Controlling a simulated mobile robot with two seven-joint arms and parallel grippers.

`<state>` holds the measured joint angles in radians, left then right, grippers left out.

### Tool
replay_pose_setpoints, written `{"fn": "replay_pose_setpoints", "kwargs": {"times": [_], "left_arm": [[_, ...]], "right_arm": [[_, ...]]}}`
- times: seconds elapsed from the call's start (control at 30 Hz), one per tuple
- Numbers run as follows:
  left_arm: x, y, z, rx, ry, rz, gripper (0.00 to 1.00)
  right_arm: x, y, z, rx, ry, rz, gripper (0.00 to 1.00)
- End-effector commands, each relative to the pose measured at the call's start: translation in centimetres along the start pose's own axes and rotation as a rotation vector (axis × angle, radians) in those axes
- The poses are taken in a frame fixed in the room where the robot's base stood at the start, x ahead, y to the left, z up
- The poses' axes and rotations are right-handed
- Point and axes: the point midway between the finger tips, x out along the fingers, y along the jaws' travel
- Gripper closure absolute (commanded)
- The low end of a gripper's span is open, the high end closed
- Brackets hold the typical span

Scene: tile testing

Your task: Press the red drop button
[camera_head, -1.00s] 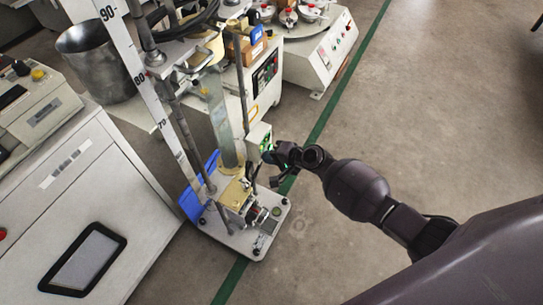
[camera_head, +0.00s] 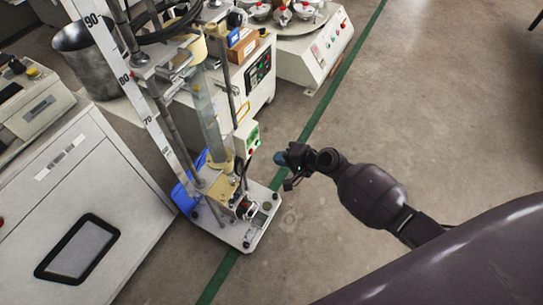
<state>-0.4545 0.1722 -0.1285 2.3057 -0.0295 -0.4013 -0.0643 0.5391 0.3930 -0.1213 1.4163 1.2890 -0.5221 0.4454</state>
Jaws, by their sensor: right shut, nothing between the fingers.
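A small pale control box (camera_head: 247,138) is fixed on the drop tester's frame, low on its right side. Its face carries a green button (camera_head: 253,132) and, below it, a small red button (camera_head: 251,151). My right gripper (camera_head: 280,158) is shut and empty, in the air to the right of the box, with a visible gap between its tip and the buttons. Whether the red button is pushed in is too small to tell. My left gripper is not in view.
The drop tester stands on a pale base plate (camera_head: 238,234) with a tall ruler (camera_head: 124,75) at its left. A white cabinet (camera_head: 130,185) is at the left, and a white machine (camera_head: 312,55) stands behind. Open floor (camera_head: 440,110) lies at the right.

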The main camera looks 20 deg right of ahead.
Motion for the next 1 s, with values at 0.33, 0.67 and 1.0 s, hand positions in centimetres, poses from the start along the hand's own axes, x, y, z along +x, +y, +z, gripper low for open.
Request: {"fn": "replay_pose_setpoints", "kwargs": {"times": [0.33, 0.67, 1.0], "left_arm": [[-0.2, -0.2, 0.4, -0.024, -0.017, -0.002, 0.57], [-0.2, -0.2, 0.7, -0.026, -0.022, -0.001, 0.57], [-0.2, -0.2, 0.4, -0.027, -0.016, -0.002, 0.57]], "right_arm": [[-4.3, 0.0, -0.1, 0.000, 0.001, 0.001, 1.00], [-4.7, 0.2, -0.1, 0.001, 0.000, 0.003, 1.00], [-4.6, 0.2, -0.1, 0.001, 0.000, 0.003, 1.00]]}}
